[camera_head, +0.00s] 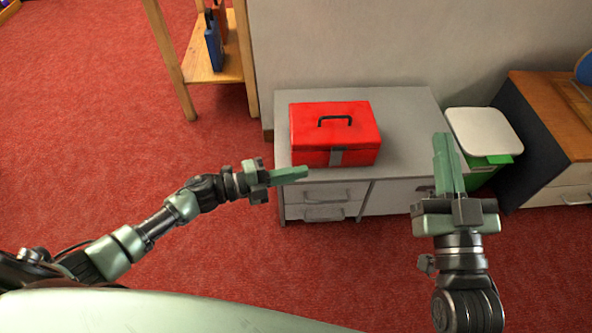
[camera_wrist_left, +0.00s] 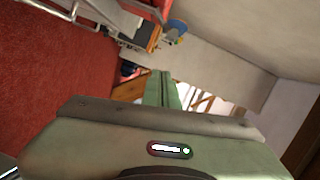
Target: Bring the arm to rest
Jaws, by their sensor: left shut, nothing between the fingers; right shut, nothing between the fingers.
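My left gripper (camera_head: 290,174) is shut and empty. In the head view it points right, in front of the grey cabinet and below the red box. Its green fingers lie together in the left wrist view (camera_wrist_left: 162,88). My right gripper (camera_head: 447,150) is shut and empty. It points up the picture, at the right part of the grey cabinet's front. Neither gripper is seen holding anything.
A red box (camera_head: 362,135) with a black handle sits on the grey cabinet (camera_head: 405,100). A bin with a white lid (camera_head: 484,131) stands right of it, beside a wooden-topped cabinet (camera_head: 545,105). A wooden shelf (camera_head: 172,60) stands behind left. Red carpet (camera_head: 85,130) is clear at left.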

